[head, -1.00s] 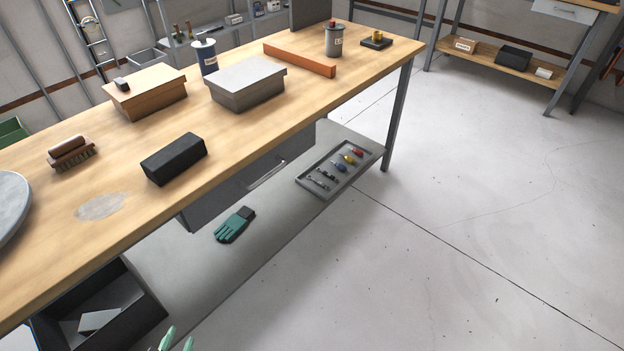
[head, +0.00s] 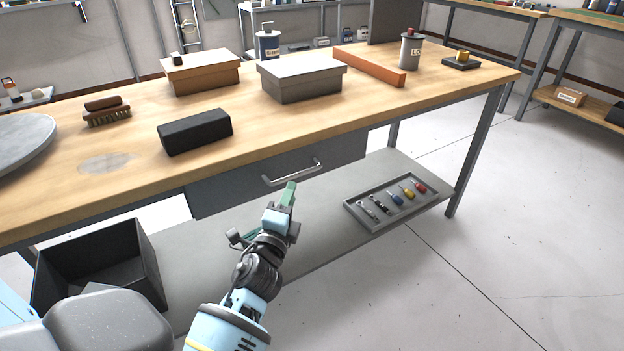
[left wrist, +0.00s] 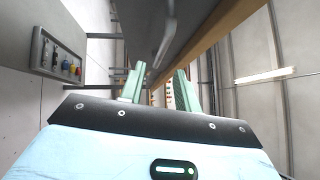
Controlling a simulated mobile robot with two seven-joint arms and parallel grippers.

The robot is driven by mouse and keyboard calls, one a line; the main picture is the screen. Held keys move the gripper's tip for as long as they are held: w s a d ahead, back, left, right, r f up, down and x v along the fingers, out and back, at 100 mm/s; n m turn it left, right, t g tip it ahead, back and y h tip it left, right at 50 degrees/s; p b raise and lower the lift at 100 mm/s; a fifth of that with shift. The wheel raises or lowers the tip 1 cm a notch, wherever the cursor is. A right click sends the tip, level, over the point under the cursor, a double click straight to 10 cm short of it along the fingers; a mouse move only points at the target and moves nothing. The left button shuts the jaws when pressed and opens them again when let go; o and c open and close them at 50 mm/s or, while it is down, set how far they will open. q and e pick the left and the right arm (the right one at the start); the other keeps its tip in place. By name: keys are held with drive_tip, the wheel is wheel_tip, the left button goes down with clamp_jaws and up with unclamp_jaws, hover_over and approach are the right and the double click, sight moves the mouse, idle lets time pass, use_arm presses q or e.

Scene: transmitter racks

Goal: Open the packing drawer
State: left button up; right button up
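The drawer (head: 225,188) has a dark grey front under the workbench top, and it looks closed. Its bright bar handle (head: 293,173) runs along the front. In the left wrist view the handle (left wrist: 165,42) shows ahead, beyond the fingertips. My left gripper (head: 289,189) is just below and in front of the handle, its green fingers pointing up toward it. In the left wrist view the gripper (left wrist: 160,72) has its two fingers apart with nothing between them. I cannot tell whether a finger touches the handle. My right gripper is not in view.
The workbench top (head: 330,125) carries a black block (head: 195,132), a grey box (head: 300,80), a cardboard box (head: 202,75) and a brush (head: 107,112). A tool tray (head: 355,207) lies on the lower shelf. A dark open bin (head: 140,255) stands at the left. Floor at right is clear.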

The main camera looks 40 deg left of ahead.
sight(298, 173)
use_arm(q)
drive_tip(key=shift+x, duration=3.9)
drive_tip(key=shift+s, duration=0.1)
clamp_jaws()
